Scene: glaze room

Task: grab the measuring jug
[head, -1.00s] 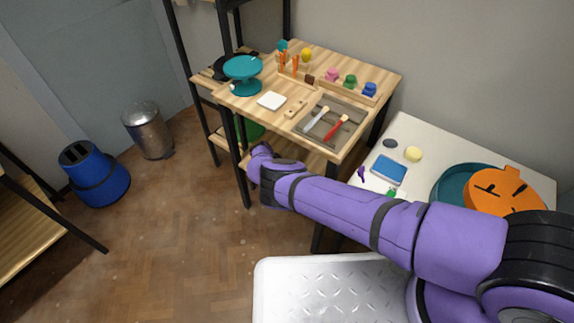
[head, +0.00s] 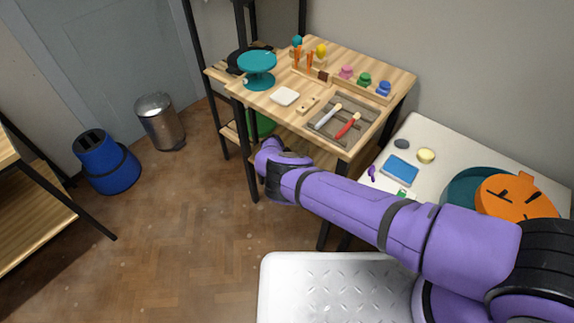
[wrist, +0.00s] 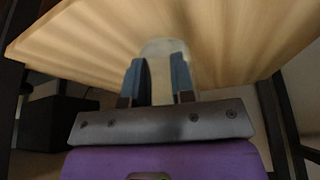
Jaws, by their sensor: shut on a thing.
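In the wrist view my gripper (wrist: 160,72) has its two blue-grey fingers on either side of a pale, translucent thing, which looks like the measuring jug (wrist: 165,48). The fingers are shut on it. Its lower part is hidden between the fingers, and its shape is blurred. A wooden board lies just beyond it. In the head view my purple arm reaches to the near side of the wooden table, low by its legs. The gripper and the jug are hidden there.
A white table (head: 436,136) stands at right. A blue bin (head: 106,165) and metal bin (head: 160,122) stand left. Floor between is clear.

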